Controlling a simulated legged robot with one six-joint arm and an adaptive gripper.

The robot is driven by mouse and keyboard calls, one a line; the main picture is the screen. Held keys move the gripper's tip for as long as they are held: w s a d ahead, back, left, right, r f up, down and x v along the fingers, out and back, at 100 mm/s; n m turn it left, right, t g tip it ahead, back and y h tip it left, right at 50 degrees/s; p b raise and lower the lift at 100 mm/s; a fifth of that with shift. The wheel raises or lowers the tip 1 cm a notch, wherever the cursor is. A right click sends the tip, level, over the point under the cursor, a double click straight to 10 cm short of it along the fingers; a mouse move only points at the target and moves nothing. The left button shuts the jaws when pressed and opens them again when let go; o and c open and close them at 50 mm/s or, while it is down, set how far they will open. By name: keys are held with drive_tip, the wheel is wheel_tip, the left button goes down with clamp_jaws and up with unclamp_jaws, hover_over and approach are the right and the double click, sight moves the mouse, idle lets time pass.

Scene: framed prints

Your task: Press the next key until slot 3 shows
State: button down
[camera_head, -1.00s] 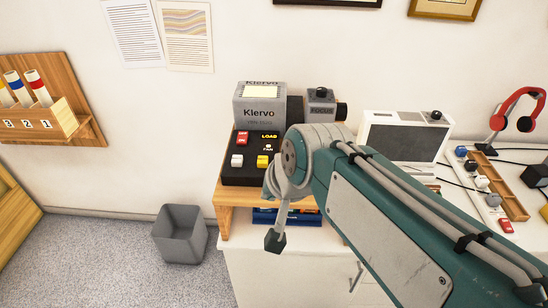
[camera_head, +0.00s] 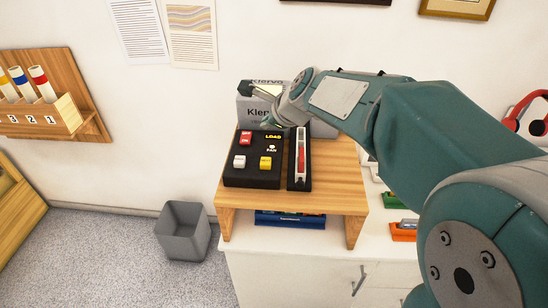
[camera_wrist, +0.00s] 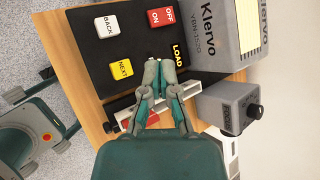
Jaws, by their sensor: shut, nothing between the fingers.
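The black control panel (camera_head: 252,176) lies on a wooden stand, with a yellow NEXT key (camera_head: 265,162), a white BACK key (camera_head: 239,161) and a red ON/OFF key (camera_head: 246,138). The NEXT key also shows in the wrist view (camera_wrist: 122,69). The grey Klervo projector (camera_head: 247,108) stands behind the panel, partly hidden by my arm. My gripper (camera_wrist: 160,66) is shut and empty, its tips over the panel near the LOAD label, to the right of the NEXT key in the wrist view and apart from it. No projected slide is visible.
A black slide tray (camera_head: 300,182) with red and white parts lies right of the panel. A wooden rack (camera_head: 40,118) numbered 3, 2, 1 holds tubes at left. A grey FOCUS unit (camera_wrist: 230,105) adjoins the projector. A grey bin (camera_head: 183,231) stands on the floor.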

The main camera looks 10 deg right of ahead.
sight(267, 161)
drive_tip(key=shift+a, duration=0.3)
drive_tip(key=shift+d+f, duration=0.15)
drive_tip(key=shift+f, duration=4.3)
drive_tip(key=shift+s, duration=0.1)
drive_tip(key=shift+f, duration=0.3)
